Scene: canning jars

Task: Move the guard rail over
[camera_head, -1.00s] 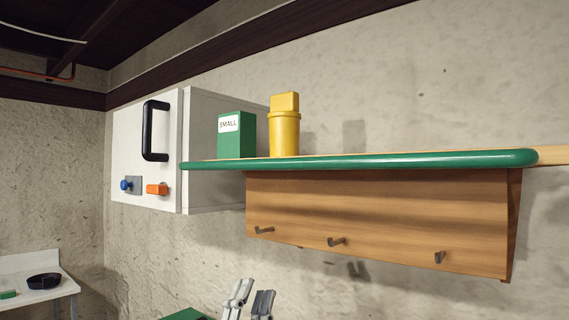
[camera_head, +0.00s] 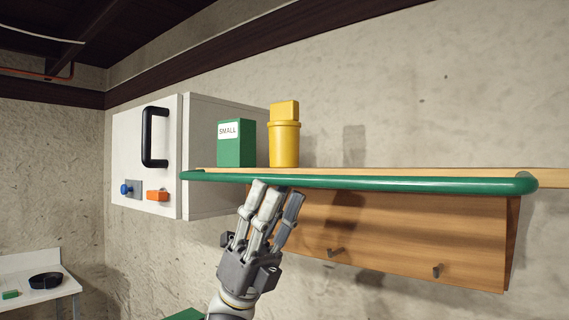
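The guard rail (camera_head: 400,184) is a long green bar along the front edge of the wooden shelf (camera_head: 440,171). Its right end curves back to the shelf. My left gripper (camera_head: 276,191) is in front of the shelf with its fingers pointing up. The fingertips overlap the lower edge of the rail left of its middle; I cannot tell whether they touch it. The fingers look apart, with nothing seen between them. My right gripper is out of view.
A green box marked SMALL (camera_head: 236,150) and a yellow jar-like container (camera_head: 284,140) stand on the shelf behind the rail. A white cabinet (camera_head: 150,180) is at the left.

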